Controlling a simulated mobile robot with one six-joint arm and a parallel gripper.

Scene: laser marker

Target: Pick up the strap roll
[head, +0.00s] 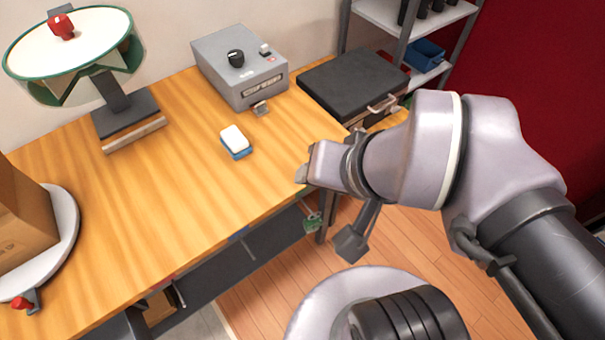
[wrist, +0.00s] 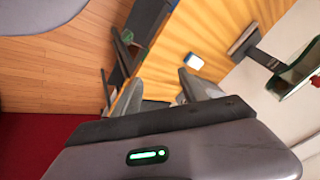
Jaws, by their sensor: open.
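I cannot make out a plain strap roll for certain. A round white disc with a green rim (head: 72,42), a red knob on top, stands on a dark post at the back left of the table; part of its green edge shows at the right of the wrist view (wrist: 298,72). My gripper (head: 327,208) is open and empty at the table's front right edge, far from that disc. Its two fingers also show apart in the wrist view (wrist: 160,88). A small green object (head: 312,222) hangs below the table edge close to my gripper.
On the wooden table (head: 180,190) are a white and blue block (head: 235,142), a grey box with a black knob (head: 240,68) and a cardboard box (head: 22,222) on a round white plate. A black case (head: 352,82) lies at the back right. The table's middle is clear.

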